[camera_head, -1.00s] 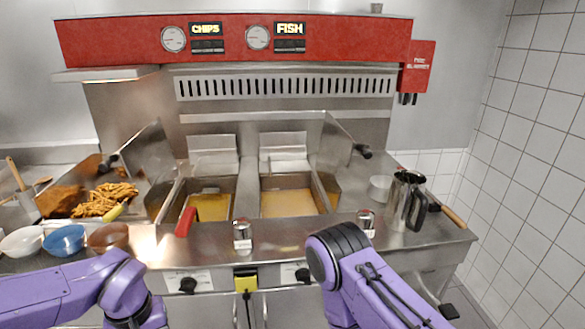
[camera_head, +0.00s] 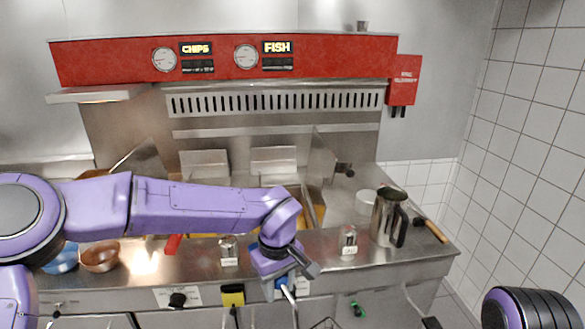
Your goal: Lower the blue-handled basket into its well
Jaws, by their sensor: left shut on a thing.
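My left arm reaches across from the left, and its gripper (camera_head: 287,282) is shut on a blue handle (camera_head: 280,290) in front of the counter's front edge. A thin metal rod runs down from there. A bit of metal frame (camera_head: 325,324) shows at the bottom edge, and the rest of the basket is out of view or hidden. The fryer well under the FISH sign (camera_head: 277,47) is behind my left arm, with only its right part (camera_head: 317,205) showing. My right arm shows at the bottom right corner, its gripper outside the picture.
A red handle (camera_head: 173,243) sticks out by the left well, mostly hidden by my arm. Two shakers (camera_head: 229,250) (camera_head: 348,240) stand on the front counter. A steel jug (camera_head: 387,218) stands at right, near a wooden-handled tool (camera_head: 434,230). Bowls (camera_head: 100,256) stand at left.

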